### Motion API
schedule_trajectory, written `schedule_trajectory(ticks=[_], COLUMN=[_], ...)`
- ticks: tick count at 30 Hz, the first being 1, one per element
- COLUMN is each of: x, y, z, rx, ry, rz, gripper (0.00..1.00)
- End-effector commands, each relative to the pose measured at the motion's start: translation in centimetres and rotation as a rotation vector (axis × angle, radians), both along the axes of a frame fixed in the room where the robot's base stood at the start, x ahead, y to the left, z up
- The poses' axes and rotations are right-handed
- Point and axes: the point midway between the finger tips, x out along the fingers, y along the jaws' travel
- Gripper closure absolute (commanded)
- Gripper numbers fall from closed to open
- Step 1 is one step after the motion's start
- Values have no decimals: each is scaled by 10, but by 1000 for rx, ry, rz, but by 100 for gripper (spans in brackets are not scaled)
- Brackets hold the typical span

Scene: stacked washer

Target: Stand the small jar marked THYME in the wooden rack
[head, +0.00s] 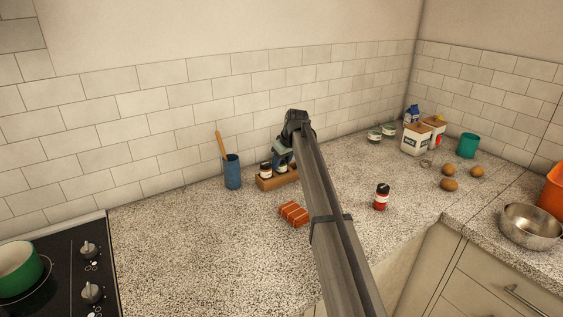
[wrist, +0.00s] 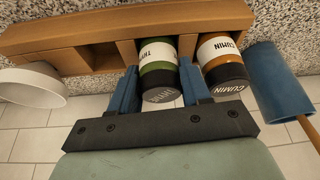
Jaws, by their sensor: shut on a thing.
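The wooden rack (head: 270,184) stands on the counter near the tiled wall; in the wrist view its wooden edge (wrist: 60,35) runs across the top. The small jar marked THYME (wrist: 157,52), with green contents and a dark lid, is between the blue fingers of my gripper (wrist: 158,82). My gripper is shut on it. The jar sits in a rack compartment beside the CUMIN jar (wrist: 222,60); whether its base touches the rack floor is hidden. In the head view my gripper (head: 284,156) is over the rack, and my arm hides the rack's right end.
A blue holder with a wooden handle (head: 232,172) stands just left of the rack. An orange striped block (head: 294,213) and a red jar with a dark lid (head: 381,197) are in front. A white rounded vessel (wrist: 30,85) is near the rack's other end.

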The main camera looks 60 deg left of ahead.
Motion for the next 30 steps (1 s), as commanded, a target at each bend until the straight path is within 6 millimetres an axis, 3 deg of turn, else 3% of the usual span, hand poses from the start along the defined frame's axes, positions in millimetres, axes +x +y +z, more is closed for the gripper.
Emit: schedule_trajectory(ticks=[1,2,4,12,17,30], x=[0,0,0,0,0,3], y=[0,0,0,0,-4,-33], z=[-1,-1,-1,0,11,83], rx=[0,0,0,0,1,1], ry=[0,0,0,0,0,-1], rz=[0,0,0,0,0,0], gripper=[85,50,43,42,42,42])
